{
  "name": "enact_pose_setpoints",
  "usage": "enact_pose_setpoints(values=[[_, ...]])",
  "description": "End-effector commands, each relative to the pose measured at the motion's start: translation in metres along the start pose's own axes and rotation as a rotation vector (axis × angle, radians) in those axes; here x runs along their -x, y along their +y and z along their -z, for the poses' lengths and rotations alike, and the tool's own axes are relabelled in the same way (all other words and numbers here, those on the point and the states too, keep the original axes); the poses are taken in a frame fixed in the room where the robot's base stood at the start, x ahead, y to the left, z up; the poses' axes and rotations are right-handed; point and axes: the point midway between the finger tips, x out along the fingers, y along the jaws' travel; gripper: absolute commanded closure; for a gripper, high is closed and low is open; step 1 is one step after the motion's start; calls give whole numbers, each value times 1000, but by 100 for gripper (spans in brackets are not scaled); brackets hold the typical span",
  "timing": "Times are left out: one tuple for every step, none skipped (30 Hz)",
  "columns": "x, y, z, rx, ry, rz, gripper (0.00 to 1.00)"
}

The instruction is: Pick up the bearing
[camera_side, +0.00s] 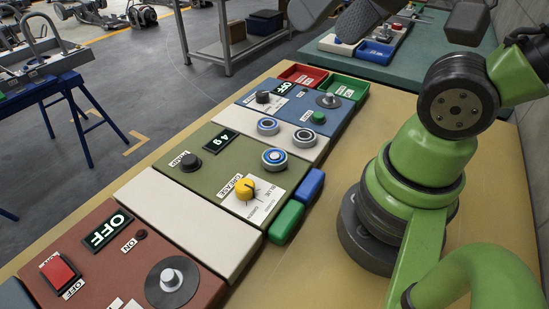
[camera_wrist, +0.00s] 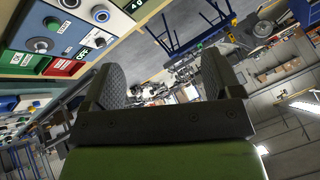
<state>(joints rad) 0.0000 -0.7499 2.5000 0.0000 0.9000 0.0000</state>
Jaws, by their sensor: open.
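Several ring-shaped bearings show in the side view. One bearing (camera_side: 268,126) and a second bearing (camera_side: 305,138) lie side by side on a pale strip between the blue and olive panels. A third ring (camera_side: 274,157) with a blue band sits on the olive panel. Two rings also show at the top left of the wrist view, one ring (camera_wrist: 101,15) clearly and the other cut by the edge. My gripper (camera_wrist: 162,78) is open, with nothing between its two dark textured fingers. In the side view it is partly out of frame at the top, above and apart from the bearings.
A red tray (camera_side: 301,75) and a green tray (camera_side: 340,88) stand at the far end. Blue and green blocks (camera_side: 287,222) lie beside the panels. Bare tabletop (camera_side: 310,255) lies between panels and arm base.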

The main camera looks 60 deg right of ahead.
Motion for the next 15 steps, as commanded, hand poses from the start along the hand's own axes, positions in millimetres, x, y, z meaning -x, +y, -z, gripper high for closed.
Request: enact_pose_setpoints(values=[[0, 0, 0, 2, -2, -1, 16], [-1, 0, 1, 7, -5, -4, 16], [-4, 1, 2, 18, -14, -11, 16], [-6, 1, 4, 30, -24, -19, 16], [-9, 2, 6, 48, -36, -28, 16], [-15, 3, 8, 78, -57, -44, 16], [-20, 4, 11, 106, -78, -58, 16], [-27, 6, 14, 140, -99, -72, 16], [-36, 8, 17, 188, -134, -92, 16], [-44, 11, 20, 229, -162, -106, 16], [-52, 13, 22, 270, -191, -119, 16], [-64, 16, 25, 326, -230, -133, 16], [-72, 19, 26, 369, -259, -142, 16], [-81, 22, 27, 412, -289, -149, 16], [-93, 26, 28, 468, -331, -156, 16]])
